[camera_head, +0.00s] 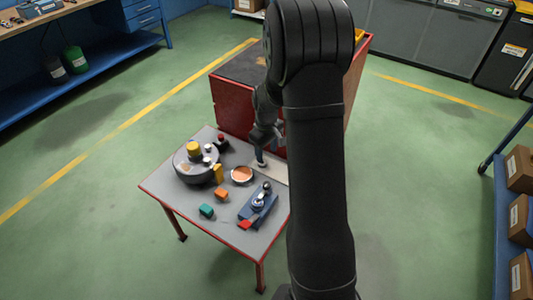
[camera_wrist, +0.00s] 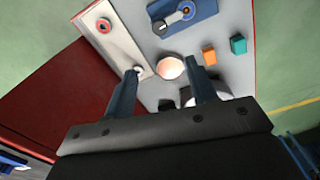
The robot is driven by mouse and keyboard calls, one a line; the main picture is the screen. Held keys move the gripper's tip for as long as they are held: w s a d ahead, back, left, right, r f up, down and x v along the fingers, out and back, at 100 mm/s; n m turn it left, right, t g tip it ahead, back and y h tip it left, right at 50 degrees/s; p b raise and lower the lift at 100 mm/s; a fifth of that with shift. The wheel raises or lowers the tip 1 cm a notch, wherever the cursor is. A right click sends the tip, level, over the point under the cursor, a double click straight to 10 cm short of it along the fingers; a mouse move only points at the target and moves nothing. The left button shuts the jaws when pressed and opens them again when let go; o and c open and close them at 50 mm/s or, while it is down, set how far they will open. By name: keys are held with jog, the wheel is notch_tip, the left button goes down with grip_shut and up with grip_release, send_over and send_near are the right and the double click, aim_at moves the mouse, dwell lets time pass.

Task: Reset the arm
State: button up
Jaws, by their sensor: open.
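My gripper (camera_head: 262,160) hangs over the back right of a small grey table (camera_head: 165,188), partly hidden by my own arm. In the wrist view my gripper (camera_wrist: 164,72) has its two fingers wide apart with nothing held between them. A copper-coloured round dish (camera_head: 242,174) lies on the table and shows beyond the fingertips in the wrist view (camera_wrist: 171,67). A pale panel (camera_wrist: 118,42) with a red ring (camera_wrist: 104,25) lies beside it. The left finger overlaps a small white knob there; I cannot tell whether they touch.
A grey turntable (camera_head: 190,175) carries a yellow cylinder (camera_head: 193,147). Orange (camera_head: 222,194) and teal (camera_head: 206,210) blocks and a blue lever fixture (camera_head: 258,207) stand nearer the front. A red cabinet (camera_head: 228,107) stands behind the table. Open green floor (camera_head: 90,215) lies left.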

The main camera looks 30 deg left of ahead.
aim_at(266, 184)
jog(key=shift+f, duration=0.1)
notch_tip(266, 184, down, 17)
jog(key=shift+f, duration=0.15)
dwell(0.7)
